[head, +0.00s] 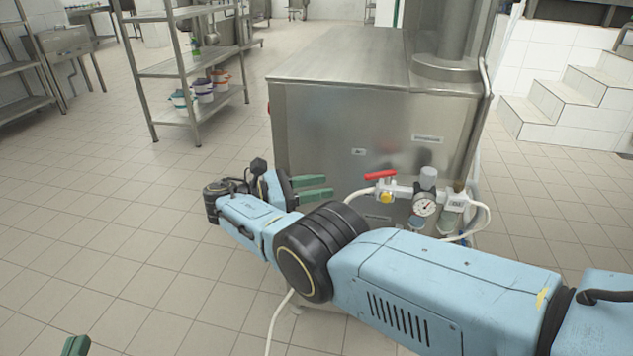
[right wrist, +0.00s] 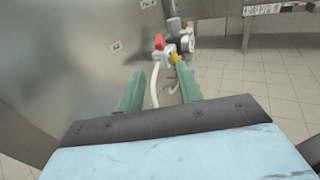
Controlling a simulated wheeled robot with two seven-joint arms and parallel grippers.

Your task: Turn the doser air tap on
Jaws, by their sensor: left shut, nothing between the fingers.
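The doser air tap has a red lever handle (head: 380,175) on a small valve with a yellow fitting (head: 386,198), at the side of the steel cabinet. The lever lies roughly level in the head view. The red handle also shows in the right wrist view (right wrist: 158,41), beyond the fingertips. My right gripper (head: 328,185) has green fingers, spread apart and empty, and is left of the tap without touching it. Its fingers also show in the right wrist view (right wrist: 160,75). Only the green tip of my left gripper (head: 75,346) shows, shut, at the bottom left.
A pressure gauge (head: 425,207) and a filter unit (head: 453,206) sit right of the tap. A white hose (right wrist: 154,83) hangs below the valve. The steel cabinet (head: 340,120) stands close behind. A shelf rack (head: 190,70) is far left. The tiled floor at left is clear.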

